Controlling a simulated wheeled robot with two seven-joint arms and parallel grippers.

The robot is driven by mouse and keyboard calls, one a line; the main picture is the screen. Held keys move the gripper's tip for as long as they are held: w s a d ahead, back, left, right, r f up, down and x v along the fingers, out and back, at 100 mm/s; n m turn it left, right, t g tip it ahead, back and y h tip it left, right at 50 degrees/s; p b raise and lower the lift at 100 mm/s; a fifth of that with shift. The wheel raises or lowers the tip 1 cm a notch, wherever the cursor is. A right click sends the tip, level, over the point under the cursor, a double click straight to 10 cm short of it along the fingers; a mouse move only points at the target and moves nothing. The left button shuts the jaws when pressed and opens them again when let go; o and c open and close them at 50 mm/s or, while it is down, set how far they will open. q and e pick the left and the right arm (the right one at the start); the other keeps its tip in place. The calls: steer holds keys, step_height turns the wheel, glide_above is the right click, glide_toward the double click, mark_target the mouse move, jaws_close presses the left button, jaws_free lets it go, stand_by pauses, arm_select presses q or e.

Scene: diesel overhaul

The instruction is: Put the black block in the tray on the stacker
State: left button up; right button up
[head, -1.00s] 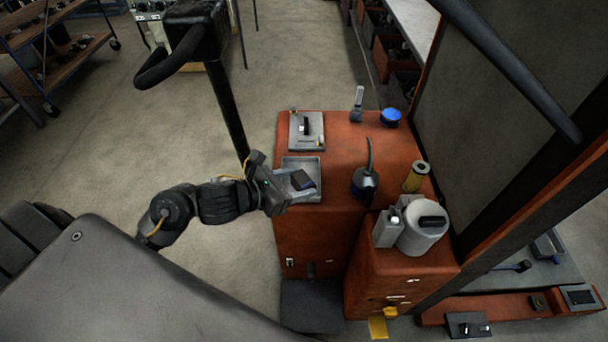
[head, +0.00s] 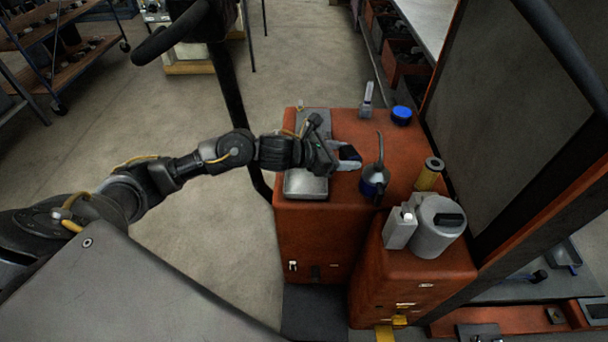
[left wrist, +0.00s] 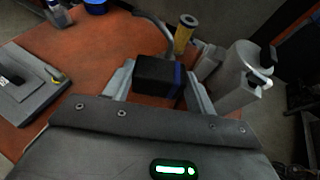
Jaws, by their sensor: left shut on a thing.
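The black block (head: 349,154) is between the fingers of my left gripper (head: 348,162), which is shut on it. It is held above the orange-red cabinet top, right of the shallow grey tray (head: 306,188) there. In the left wrist view the block (left wrist: 155,76) sits between the two pale fingers, apparently clear of the surface. My gripper and wrist hide part of that tray. Another grey tray (head: 566,252) stands on a grey deck (head: 515,287) at the lower right, partly cut off by the frame edge. My right gripper is not in view.
A blue-banded oil can (head: 375,180) with a thin spout stands close right of the gripper. A yellow filter (head: 428,174), grey canister (head: 437,228) and blue cap (head: 401,115) are nearby. A dark upright panel (head: 500,100) stands between the cabinet and the deck.

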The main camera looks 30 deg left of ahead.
mark_target(301, 178)
arm_select(q)
steer(key=a+f+b, duration=0.1)
steer(key=a+f, duration=0.1)
steer(key=a, duration=0.1)
steer(key=a+f+b, duration=0.1)
steer(key=a+f, duration=0.1)
steer(key=a, duration=0.2)
steer(key=a+f+b, duration=0.1)
steer(key=a+f, duration=0.2)
steer(key=shift+a, duration=0.2)
steer(key=shift+a+f, duration=0.2)
steer(key=shift+a, duration=0.05)
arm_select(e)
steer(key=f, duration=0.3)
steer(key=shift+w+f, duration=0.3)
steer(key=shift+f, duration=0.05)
arm_select(q)
steer(key=f+b, duration=0.1)
steer(key=a+f+b, duration=0.1)
steer(key=f, duration=0.2)
steer(key=shift+a+f+b, duration=0.35)
steer(key=shift+f+b, duration=0.05)
steer(key=shift+w+f, duration=0.1)
steer(key=shift+f, duration=0.1)
steer(key=o, duration=1)
steer(key=shift+o, duration=0.2)
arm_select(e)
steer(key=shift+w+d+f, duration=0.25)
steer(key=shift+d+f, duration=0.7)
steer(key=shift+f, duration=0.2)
